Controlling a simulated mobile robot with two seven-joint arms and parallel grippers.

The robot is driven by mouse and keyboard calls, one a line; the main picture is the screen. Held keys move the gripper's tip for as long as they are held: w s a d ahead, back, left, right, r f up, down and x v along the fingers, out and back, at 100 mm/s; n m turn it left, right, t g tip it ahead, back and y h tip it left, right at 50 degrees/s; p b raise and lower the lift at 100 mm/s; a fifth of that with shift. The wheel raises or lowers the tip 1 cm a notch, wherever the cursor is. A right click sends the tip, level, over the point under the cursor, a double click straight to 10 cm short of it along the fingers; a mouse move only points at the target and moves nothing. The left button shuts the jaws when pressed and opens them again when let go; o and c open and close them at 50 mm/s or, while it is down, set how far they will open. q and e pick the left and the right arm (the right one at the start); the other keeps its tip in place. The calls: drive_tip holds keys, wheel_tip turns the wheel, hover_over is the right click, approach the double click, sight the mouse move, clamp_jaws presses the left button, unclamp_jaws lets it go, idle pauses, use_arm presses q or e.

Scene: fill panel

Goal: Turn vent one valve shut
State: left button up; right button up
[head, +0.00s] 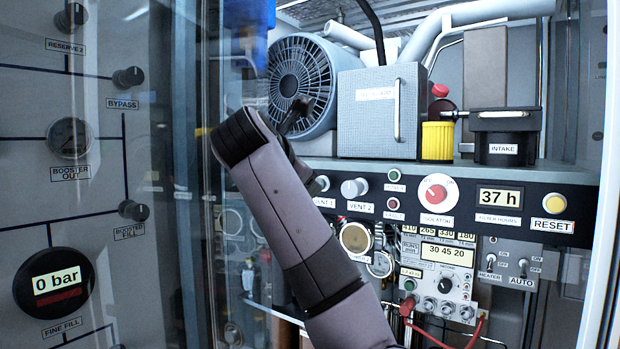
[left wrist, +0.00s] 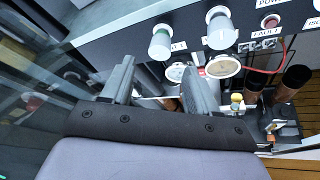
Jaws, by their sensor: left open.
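The vent one valve is a pale round knob (head: 321,184) on the dark panel strip. Its label below is partly covered by my left arm. In the left wrist view the same knob (left wrist: 160,43) shows just beyond and between my left fingertips. My left gripper (left wrist: 158,66) is open and empty, with a visible gap to the knob. The vent two knob (head: 354,188) is close on the right. My right gripper is not in view.
A glass pane (head: 180,150) stands close on the left. Gauges (head: 356,238) hang under the strip. A red isolator knob (head: 437,194) and a reset button (head: 555,204) are farther right. A fan (head: 300,80) and a grey box (head: 375,130) sit above.

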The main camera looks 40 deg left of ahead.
use_arm(q)
drive_tip(key=p+x, duration=0.1)
drive_tip(key=x, duration=0.6)
drive_tip(key=c, duration=1)
